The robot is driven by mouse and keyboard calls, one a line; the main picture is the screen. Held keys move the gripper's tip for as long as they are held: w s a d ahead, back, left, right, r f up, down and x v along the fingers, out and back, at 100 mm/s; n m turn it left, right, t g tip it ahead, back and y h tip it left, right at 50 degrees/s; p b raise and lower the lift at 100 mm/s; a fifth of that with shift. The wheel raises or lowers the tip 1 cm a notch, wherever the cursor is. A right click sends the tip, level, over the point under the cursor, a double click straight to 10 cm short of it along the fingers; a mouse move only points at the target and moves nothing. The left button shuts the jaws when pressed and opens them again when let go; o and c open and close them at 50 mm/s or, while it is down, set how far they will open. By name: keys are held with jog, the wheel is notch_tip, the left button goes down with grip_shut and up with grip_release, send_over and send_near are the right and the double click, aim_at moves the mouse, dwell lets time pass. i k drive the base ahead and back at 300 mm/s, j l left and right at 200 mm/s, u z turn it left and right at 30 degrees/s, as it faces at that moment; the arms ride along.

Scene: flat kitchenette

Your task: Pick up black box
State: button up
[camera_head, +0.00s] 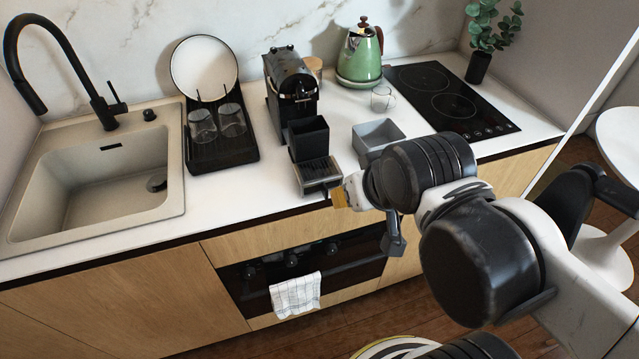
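A black open-topped box (308,138) stands upright in front of the coffee machine, just behind a metal-topped tray (318,173). My gripper (366,208) is at the counter's front edge, to the right of and nearer than the black box, apart from it. A dark grey finger-like part hangs down in front of the cabinet. A pale part with a tan patch beside it points left toward the tray. My own arm hides much of the gripper, so its opening is unclear. I see nothing held in it.
A grey open box (377,134) stands right of the black box, close to my arm. The coffee machine (290,85), dish rack (222,150), clear glass (381,98) and green kettle (359,57) stand around. The sink (100,180) is left. Counter between rack and tray is clear.

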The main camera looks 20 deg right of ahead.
aim_at(309, 137)
jog(key=j+z, duration=0.25)
jog(key=z, duration=0.15)
jog(key=j+z, duration=0.25)
jog(key=z, duration=0.15)
jog(key=k+j+z, duration=0.15)
jog(key=z, duration=0.3)
jog(key=k+j+z, duration=0.1)
jog(key=j+z, duration=0.15)
jog(key=z, duration=0.15)
